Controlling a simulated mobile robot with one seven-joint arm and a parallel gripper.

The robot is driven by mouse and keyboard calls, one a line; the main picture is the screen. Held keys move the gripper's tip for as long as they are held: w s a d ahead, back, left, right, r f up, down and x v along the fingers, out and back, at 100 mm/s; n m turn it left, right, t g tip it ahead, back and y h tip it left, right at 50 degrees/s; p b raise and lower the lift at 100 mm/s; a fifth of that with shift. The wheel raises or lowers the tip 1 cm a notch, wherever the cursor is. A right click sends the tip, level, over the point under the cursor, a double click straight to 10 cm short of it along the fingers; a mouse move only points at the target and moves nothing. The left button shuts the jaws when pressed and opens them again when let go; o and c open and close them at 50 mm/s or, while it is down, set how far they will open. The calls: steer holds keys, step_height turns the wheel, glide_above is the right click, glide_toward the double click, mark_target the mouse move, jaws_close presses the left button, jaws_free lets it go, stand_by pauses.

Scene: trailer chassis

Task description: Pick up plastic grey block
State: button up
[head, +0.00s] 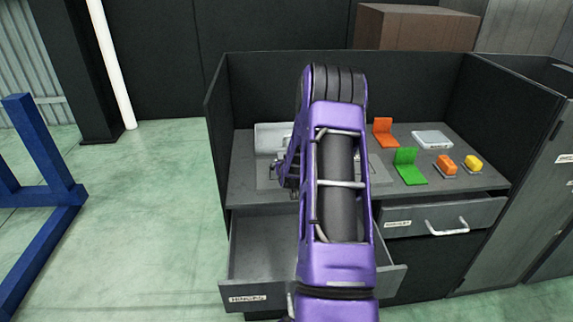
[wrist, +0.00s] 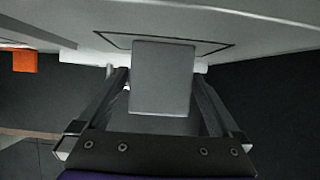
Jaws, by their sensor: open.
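A plain grey block (wrist: 162,75) shows in the wrist view, between the two fingers of my gripper (wrist: 157,88). The fingers are spread, one on each side of the block, with gaps visible beside its lower part. I cannot tell whether the fingertips touch it. In the head view my purple arm reaches over the workbench (head: 240,180), and my gripper (head: 287,176) is mostly hidden behind it. A light grey object (head: 268,136) shows beside the arm at the back left of the bench; I cannot tell if it is the same block.
An orange angled piece (head: 383,132), a green one (head: 408,167), a pale flat box (head: 433,139), an orange block (head: 446,164) and a yellow block (head: 473,162) lie right of my arm. The left drawer (head: 262,257) is open below. Dark panels surround the bench.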

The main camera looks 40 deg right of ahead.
steer(key=c, duration=1.5)
steer(key=shift+o, duration=0.2)
steer(key=shift+r, duration=0.1)
